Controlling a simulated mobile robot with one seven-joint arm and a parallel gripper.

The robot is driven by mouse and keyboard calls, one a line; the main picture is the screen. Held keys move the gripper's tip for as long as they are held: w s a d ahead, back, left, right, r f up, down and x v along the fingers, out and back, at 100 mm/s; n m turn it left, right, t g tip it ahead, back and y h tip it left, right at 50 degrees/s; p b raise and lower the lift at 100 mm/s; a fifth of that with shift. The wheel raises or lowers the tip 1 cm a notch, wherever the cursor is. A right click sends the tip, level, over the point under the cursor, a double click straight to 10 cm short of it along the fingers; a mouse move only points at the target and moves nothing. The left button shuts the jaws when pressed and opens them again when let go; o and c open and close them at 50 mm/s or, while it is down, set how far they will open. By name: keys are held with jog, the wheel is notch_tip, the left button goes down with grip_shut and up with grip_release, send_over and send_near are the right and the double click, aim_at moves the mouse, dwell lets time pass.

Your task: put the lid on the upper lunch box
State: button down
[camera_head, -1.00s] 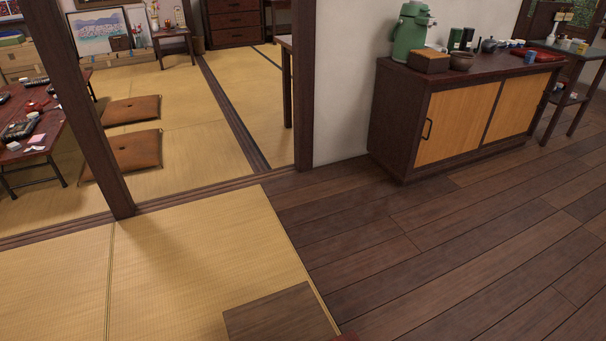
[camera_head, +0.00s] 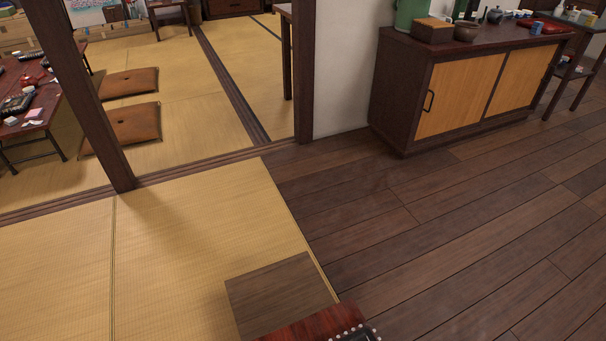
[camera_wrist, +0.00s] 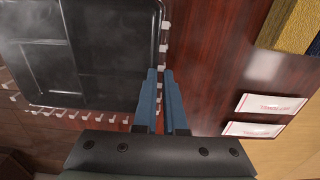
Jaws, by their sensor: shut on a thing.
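A black box with several compartments (camera_wrist: 95,60) fills the upper left of the wrist view, with small white pieces along its edges. It looks like a lunch box, but I cannot tell if it is the upper one. My gripper (camera_wrist: 160,72) has two blue fingers close together at the right rim of the box, one on each side. They appear shut on this rim, though the contact is hard to see. I cannot make out a separate lid. A dark piece edged with white dots (camera_head: 358,335) shows at the bottom of the head view.
A red-brown tabletop (camera_head: 312,328) is at the bottom of the head view, above tatami. Two white printed packets (camera_wrist: 270,104) lie right of my gripper in the wrist view. A cabinet (camera_head: 455,90) stands upper right; the wooden floor before it is clear.

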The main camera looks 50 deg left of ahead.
dwell(0.3)
jog(key=shift+c, duration=1.8)
grip_release()
jog(key=shift+r, duration=0.1)
notch_tip(320, 180, up, 8)
jog(key=p, duration=0.8)
